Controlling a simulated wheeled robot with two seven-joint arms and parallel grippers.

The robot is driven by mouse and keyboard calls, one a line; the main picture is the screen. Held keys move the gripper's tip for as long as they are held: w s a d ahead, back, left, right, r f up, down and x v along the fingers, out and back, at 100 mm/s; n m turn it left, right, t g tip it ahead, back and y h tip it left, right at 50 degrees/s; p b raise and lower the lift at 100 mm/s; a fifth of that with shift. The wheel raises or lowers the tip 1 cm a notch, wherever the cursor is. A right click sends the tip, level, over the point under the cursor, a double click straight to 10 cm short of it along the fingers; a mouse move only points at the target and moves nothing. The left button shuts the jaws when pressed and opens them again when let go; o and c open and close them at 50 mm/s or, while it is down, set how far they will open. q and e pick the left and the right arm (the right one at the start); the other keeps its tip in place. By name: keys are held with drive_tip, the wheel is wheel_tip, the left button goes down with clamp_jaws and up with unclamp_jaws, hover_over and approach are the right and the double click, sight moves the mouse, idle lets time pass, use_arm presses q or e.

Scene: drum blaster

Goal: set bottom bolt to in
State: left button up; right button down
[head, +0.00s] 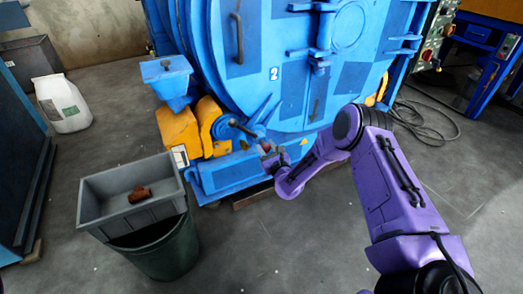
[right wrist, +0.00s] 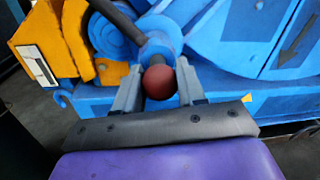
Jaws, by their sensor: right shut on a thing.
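The blue drum blaster (head: 280,95) stands ahead, its round door marked 2. Low on its front, the bottom bolt shows as a dark rod (head: 243,128) running down to a red ball knob; the rod also shows in the right wrist view (right wrist: 118,20). My right gripper (head: 270,153) is at this knob. In the right wrist view its two grey fingers (right wrist: 160,88) stand on either side of the red knob (right wrist: 160,82) and are shut on it. How far the bolt is pushed in is not clear. My left gripper is not in view.
Yellow brackets (head: 180,132) sit left of the bolt. A grey tray (head: 90,205) holding a brown piece (head: 139,194) rests on a dark green bin (head: 160,255) at lower left. A white container (head: 62,103) and a cable (head: 430,125) are on the floor.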

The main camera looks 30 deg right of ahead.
drive_tip(key=shift+w+d+r, duration=0.1)
drive_tip(key=shift+d+r, duration=0.45)
drive_tip(key=shift+r, duration=0.05)
drive_tip(key=c, duration=0.7)
unclamp_jaws()
drive_tip(key=shift+d, duration=0.1)
drive_tip(key=shift+a, duration=0.2)
drive_tip(key=s+a+p, duration=0.1)
drive_tip(key=s+p, duration=0.2)
drive_tip(key=s, duration=0.7)
drive_tip(key=shift+s+a, duration=0.2)
drive_tip(key=shift+a, duration=0.2)
